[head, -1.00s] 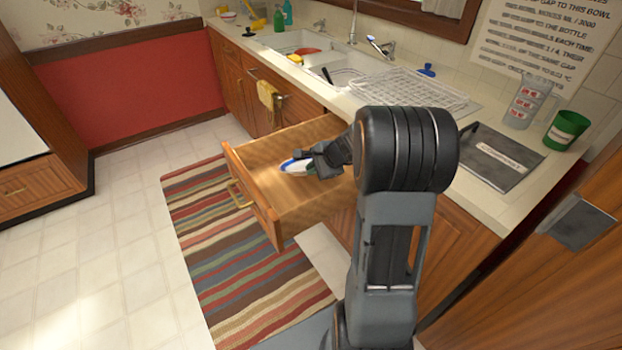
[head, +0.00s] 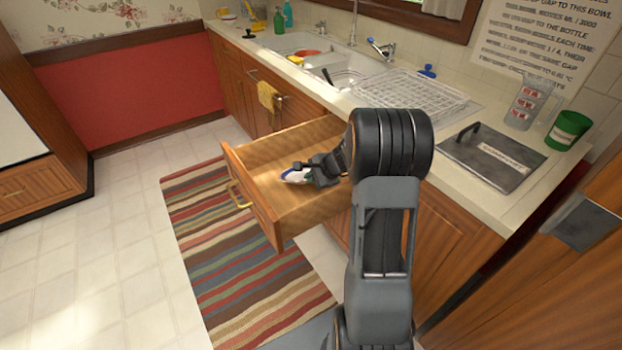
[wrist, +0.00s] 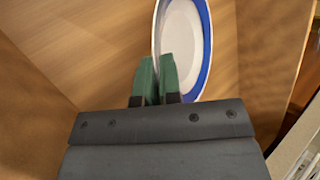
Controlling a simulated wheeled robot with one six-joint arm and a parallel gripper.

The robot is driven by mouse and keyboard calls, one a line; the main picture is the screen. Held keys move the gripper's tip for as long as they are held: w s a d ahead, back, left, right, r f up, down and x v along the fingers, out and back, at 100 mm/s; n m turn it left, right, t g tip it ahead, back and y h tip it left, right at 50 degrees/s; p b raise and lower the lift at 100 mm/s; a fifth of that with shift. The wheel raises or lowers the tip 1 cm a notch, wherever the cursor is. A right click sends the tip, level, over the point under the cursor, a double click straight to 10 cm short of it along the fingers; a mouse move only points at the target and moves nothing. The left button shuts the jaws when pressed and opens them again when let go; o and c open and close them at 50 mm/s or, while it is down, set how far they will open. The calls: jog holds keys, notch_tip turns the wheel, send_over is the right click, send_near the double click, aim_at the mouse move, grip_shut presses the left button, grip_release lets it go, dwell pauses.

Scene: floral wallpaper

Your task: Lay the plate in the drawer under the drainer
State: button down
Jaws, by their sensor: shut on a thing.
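The plate, white with a blue rim, shows in the wrist view (wrist: 190,45) and in the head view (head: 293,176). My gripper (wrist: 160,72) is shut on the plate's edge with its green fingertips on either side of the rim. In the head view my gripper (head: 308,170) is inside the open drawer (head: 262,195). The plate is tilted in the grip. I cannot tell whether it touches the drawer's wooden bottom. The drainer (head: 415,93) is a pale rack on the counter above the drawer.
A double sink (head: 300,45) lies left of the drainer. A striped rug (head: 225,260) covers the floor by the drawer.

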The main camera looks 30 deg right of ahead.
jog(key=shift+f, duration=0.1)
jog(key=c, duration=1.3)
grip_release()
jog(key=shift+r, duration=0.25)
jog(key=p+v, duration=0.1)
jog(key=v, duration=1)
jog(key=s+a+r+n+g+h, duration=0.1)
jog(key=s+a+n+g+h, duration=0.1)
jog(key=s+a+n, duration=0.6)
jog(key=s+a+r+n+g+h, duration=0.1)
jog(key=s+a+r+n+h, duration=0.1)
jog(key=s+a+n, duration=0.6)
jog(key=shift+a+r+n+g, duration=0.35)
jog(key=shift+a+n, duration=0.2)
jog(key=shift+n, duration=0.45)
